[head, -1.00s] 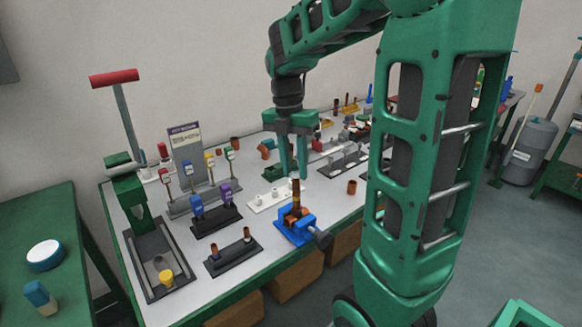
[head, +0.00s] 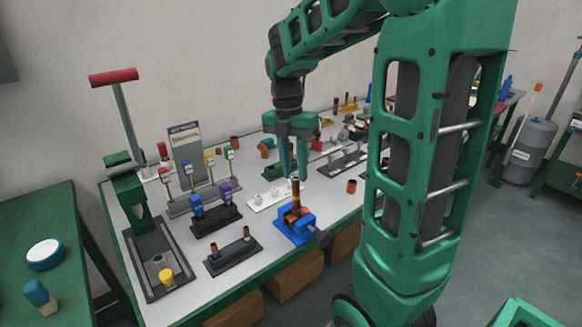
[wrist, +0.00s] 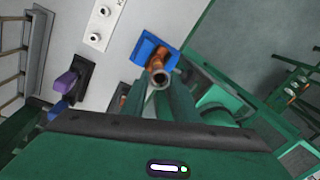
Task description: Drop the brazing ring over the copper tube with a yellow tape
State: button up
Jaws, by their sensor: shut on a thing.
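An upright copper tube (head: 296,190) is clamped in a blue vise (head: 294,226) near the front edge of the bench. A darker band and a yellowish patch show on the tube, but I cannot make out the tape clearly. My gripper (head: 295,178) points down at the tube's upper end, its fingers close together. In the wrist view the tube's open end (wrist: 161,77) shows just beyond my fingers (wrist: 168,102), with the blue vise (wrist: 148,48) below it. The brazing ring is too small or hidden to see, so I cannot tell whether it touches the tube.
A white plate with small pegs (head: 262,201) lies left of the vise. A black stand with two short copper tubes (head: 233,258) is at the front left. A loose copper fitting (head: 351,186) lies to the right. More stands and a lever press (head: 128,190) fill the left side.

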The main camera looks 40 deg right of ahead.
jog(key=shift+s+f, duration=0.1)
jog(key=shift+f, duration=0.55)
jog(key=o, duration=0.8)
notch_tip(320, 180, up, 11)
jog(key=w, duration=0.1)
jog(key=shift+w+a+f, duration=0.15)
jog(key=shift+w+f, duration=0.05)
jog(key=shift+w, duration=0.1)
dwell(0.3)
